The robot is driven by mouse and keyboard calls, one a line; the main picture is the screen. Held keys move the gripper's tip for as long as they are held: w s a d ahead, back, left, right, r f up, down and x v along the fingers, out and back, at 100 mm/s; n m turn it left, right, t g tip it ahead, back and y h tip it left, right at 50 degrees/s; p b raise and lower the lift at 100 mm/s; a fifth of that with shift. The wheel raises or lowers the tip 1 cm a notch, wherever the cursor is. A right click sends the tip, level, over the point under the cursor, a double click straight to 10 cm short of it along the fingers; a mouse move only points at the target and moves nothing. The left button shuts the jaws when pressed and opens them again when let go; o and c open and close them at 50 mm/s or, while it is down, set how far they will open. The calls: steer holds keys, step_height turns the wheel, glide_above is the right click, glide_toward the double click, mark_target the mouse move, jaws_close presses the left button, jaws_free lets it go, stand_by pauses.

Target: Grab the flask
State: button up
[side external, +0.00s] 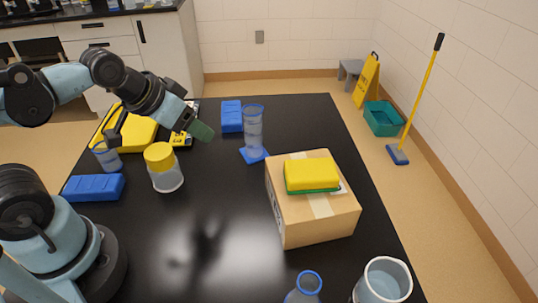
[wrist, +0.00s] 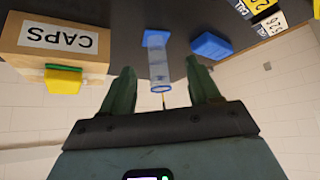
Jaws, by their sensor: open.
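A clear vessel with a blue rim (side external: 304,288), possibly the flask, is cut off at the bottom edge of the side view, so I cannot tell its full shape. A tall clear graduated cylinder (side external: 253,128) stands on a blue base at the back of the table. It shows between the spread fingers in the wrist view (wrist: 159,68), apart from them. My gripper (side external: 201,130) is open and empty above the table, left of the cylinder; its green fingers also show in the wrist view (wrist: 162,82).
A yellow-lidded jar (side external: 166,176) stands below my gripper to the left. A cardboard box (side external: 310,214) labelled CAPS with a yellow sponge (side external: 311,175) on top stands at the right. A clear beaker (side external: 383,281) is near the front. Blue blocks (side external: 93,188) lie around; the table's middle is clear.

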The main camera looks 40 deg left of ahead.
steer(key=d+f+m+g+h, duration=0.2)
steer(key=d+m+h, duration=0.2)
steer(key=d, duration=0.3)
steer(key=m+g+h, duration=0.8)
steer(key=m+h, duration=0.1)
steer(key=m, duration=0.8)
glide_toward(314, 291)
steer(key=shift+g, duration=0.3)
steer(key=x, duration=0.5)
steer(key=shift+f, duration=0.35)
steer(key=shift+w+x, duration=0.2)
steer(key=shift+x, duration=1.15)
steer(key=shift+w+x, duration=0.15)
steer(key=shift+x, duration=1.2)
steer(key=shift+f, duration=0.1)
jaws_close()
